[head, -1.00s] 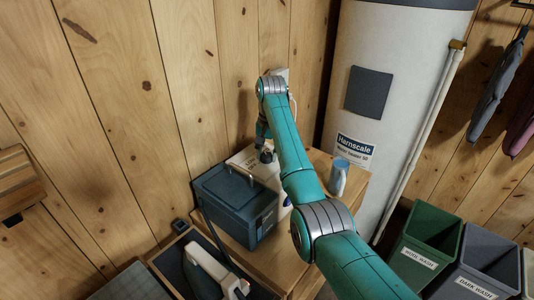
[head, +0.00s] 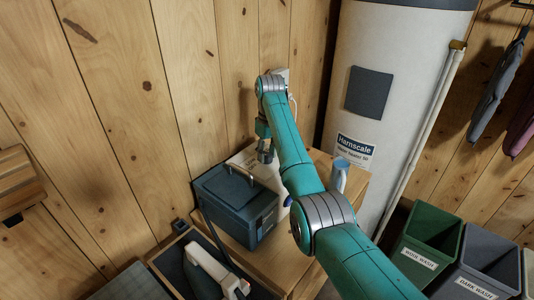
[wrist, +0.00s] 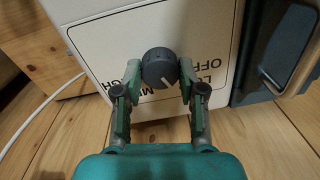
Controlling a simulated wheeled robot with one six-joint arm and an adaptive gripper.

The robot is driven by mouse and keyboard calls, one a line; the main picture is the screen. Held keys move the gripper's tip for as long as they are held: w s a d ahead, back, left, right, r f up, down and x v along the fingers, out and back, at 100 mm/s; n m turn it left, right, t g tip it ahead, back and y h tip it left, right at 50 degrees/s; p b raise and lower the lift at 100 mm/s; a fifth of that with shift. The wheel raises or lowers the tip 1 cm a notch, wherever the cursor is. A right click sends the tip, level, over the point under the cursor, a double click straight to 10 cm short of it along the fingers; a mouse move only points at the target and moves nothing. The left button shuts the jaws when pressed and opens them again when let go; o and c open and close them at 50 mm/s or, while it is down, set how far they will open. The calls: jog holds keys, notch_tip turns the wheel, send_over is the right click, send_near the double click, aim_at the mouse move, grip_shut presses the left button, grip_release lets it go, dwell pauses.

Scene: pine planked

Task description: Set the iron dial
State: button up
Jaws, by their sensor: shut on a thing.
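The round dark grey dial (wrist: 158,69) sits on a white panel (wrist: 110,25) in the wrist view. A pale pointer line on its face slants toward the lower right of the picture. Printed words surround it; "OFF" reads to its right, and the others are partly covered by the dial and fingers. My gripper (wrist: 158,80) is shut on the dial, one finger on each side. In the head view my gripper (head: 265,150) is over the white panel (head: 243,158), behind the dark blue box; the dial is not clear there.
The dark blue box (head: 235,205) with a handle stands close in front of my gripper. An iron (head: 207,268) lies in a tray at the lower left. A white cable (wrist: 35,112) runs left of the panel.

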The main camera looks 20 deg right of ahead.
jog(key=n, duration=0.4)
jog(key=shift+n, duration=2.3)
jog(key=o, duration=1.1)
jog(key=shift+o, duration=0.2)
